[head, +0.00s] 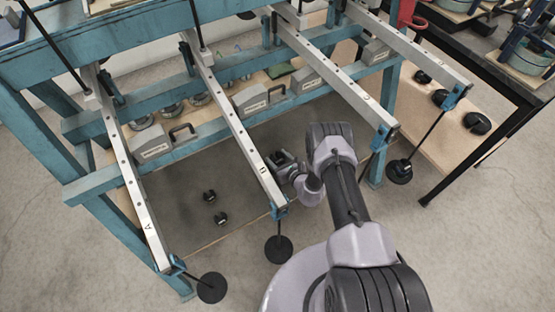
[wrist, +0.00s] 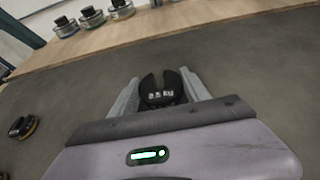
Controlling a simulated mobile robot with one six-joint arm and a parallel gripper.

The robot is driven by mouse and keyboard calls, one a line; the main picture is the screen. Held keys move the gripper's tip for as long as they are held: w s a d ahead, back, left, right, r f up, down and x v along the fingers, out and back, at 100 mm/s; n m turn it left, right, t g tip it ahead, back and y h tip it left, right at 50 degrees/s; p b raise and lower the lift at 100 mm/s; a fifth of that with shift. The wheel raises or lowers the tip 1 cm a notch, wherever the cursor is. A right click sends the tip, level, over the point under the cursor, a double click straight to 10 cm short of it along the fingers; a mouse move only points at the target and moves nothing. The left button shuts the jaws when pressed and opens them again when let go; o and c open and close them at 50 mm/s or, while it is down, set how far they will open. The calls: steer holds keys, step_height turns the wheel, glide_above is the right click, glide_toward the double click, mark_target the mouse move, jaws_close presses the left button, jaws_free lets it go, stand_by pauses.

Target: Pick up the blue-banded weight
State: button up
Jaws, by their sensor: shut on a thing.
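My gripper (wrist: 160,88) is shut on a black slotted weight (wrist: 160,96) with white "kg" lettering, held between its two grey fingers in the wrist view. No coloured band shows on this weight; its lower part is hidden by the gripper body. In the head view my gripper (head: 284,163) is beside the middle lever, over the grey mat, and the held weight is too small to make out. A black weight with a blue-looking band (wrist: 66,27) stands on the wooden shelf at the upper left of the wrist view.
A weight with an orange-yellow band (wrist: 22,128) lies left on the grey mat. Two dark weights (head: 214,207) lie on the mat in the head view. Lever bars with hanging discs (head: 279,249) cross the blue frame. Several black weights (head: 477,123) lie on the right board.

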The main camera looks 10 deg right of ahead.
steer(key=s+r+p, duration=0.1)
steer(key=s+p, duration=0.1)
steer(key=s, duration=0.3)
steer(key=s+d+p, duration=0.1)
steer(key=s+p, duration=0.1)
steer(key=s, duration=0.3)
steer(key=s+d+r+p, duration=0.1)
steer(key=s+p, duration=0.1)
steer(key=s, duration=0.3)
steer(key=shift+s+d+r, duration=0.1)
steer(key=shift+s+r, duration=0.1)
steer(key=shift+r, duration=0.1)
steer(key=shift+s+r+p, duration=0.25)
steer(key=shift+r+p, duration=0.95)
steer(key=shift+r, duration=0.25)
